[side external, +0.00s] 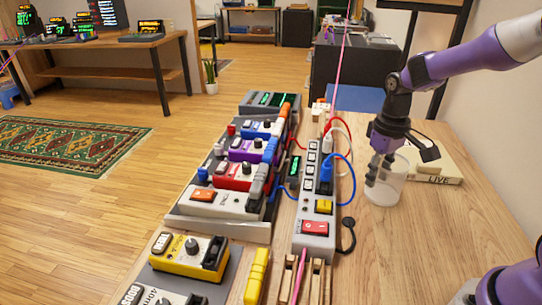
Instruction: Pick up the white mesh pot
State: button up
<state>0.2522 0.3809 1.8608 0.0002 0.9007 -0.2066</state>
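The white mesh pot (393,190), a pale see-through cylinder, stands upright on the wooden table right of the power strip. My gripper (378,172) points down at the pot, with its dark fingers overlapping the pot's left and upper part. A small gap shows between the fingers, but I cannot tell whether they are inside the pot, around its wall or in front of it. I cannot tell whether they grip it. The pot's base appears to rest on the table.
A grey power strip (311,203) with red and blue cables lies left of the pot. A pedalboard (218,229) with several pedals is farther left. A book marked LIVE (437,170) lies just behind and right. Bare table is in front of the pot.

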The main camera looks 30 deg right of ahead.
jog(key=shift+f, duration=0.55)
jog(key=shift+c, duration=0.4)
grip_shut()
